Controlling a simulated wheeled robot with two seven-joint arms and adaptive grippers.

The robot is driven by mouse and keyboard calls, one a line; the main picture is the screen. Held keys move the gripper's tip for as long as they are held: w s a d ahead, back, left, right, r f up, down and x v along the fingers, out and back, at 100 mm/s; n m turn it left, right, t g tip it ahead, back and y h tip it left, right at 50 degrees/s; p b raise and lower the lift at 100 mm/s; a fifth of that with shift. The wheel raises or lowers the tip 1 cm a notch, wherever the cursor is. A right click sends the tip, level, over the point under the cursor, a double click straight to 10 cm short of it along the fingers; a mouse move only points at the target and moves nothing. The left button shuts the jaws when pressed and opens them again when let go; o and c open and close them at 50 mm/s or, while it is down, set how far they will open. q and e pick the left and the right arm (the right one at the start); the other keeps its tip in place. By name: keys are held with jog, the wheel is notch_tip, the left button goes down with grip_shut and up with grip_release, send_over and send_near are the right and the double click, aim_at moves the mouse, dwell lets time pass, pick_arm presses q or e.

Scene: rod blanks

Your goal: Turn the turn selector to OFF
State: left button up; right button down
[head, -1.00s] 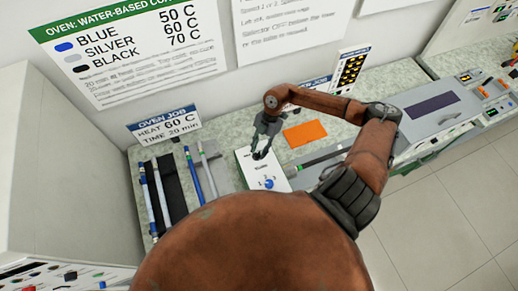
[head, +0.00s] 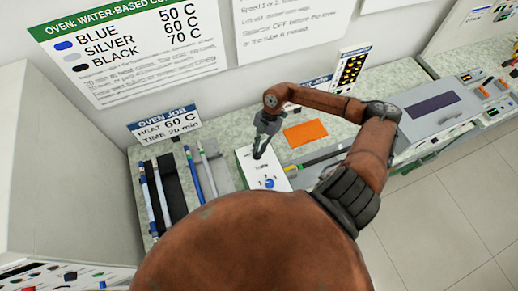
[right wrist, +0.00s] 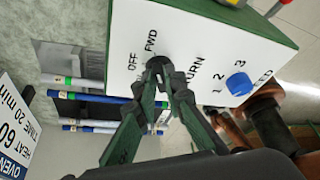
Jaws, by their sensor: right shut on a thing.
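The white control panel (head: 246,171) has a green edge and also shows in the right wrist view (right wrist: 200,45). Its printed words OFF, FWD and TURN surround the dark turn selector (right wrist: 157,61), mostly hidden by my fingers. My right gripper (head: 257,156) reaches down to the panel. In the right wrist view its fingertips (right wrist: 160,68) are shut on the selector, next to FWD and OFF. I cannot tell which mark the selector points to. A blue speed knob (right wrist: 239,84) with marks 1, 2, 3 sits apart from the fingers. My left gripper is out of view.
Several rods, one blue (head: 193,172), lie left of the panel on the speckled bench. An orange sheet (head: 306,133) lies to its right, with a grey machine (head: 440,108) beyond. A small OVEN JOB sign (head: 164,130) stands behind the rods.

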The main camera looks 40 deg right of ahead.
jog(key=n+b, duration=0.1)
jog(key=n, duration=0.1)
jog(key=g+b, duration=0.1)
jog(key=shift+w+f+n+h+b, duration=0.2)
jog(key=shift+w+n+h+b, duration=0.1)
jog(key=shift+n, duration=0.1)
jog(key=n+g+b, duration=0.1)
jog(key=n+b, duration=0.1)
jog(key=shift+a+n+h, duration=0.15)
jog(key=shift+n+h, duration=0.15)
jog(key=shift+n, duration=0.1)
jog(key=n+b, duration=0.1)
jog(key=n+h+b, duration=0.1)
jog(key=n, duration=0.1)
jog(key=shift+w+a+g, duration=0.15)
jog(key=shift+a+g, duration=0.05)
jog(key=shift+g, duration=0.2)
jog(key=shift+a+r+n+h+b, duration=0.1)
jog(key=shift+n+h+b, duration=0.3)
jog(key=shift+n+b, duration=0.75)
jog(key=shift+n+g, duration=0.3)
jog(key=shift+n, duration=0.15)
jog(key=c, duration=2)
grip_release()
jog(key=shift+w+r, duration=0.1)
jog(key=shift+r, duration=0.1)
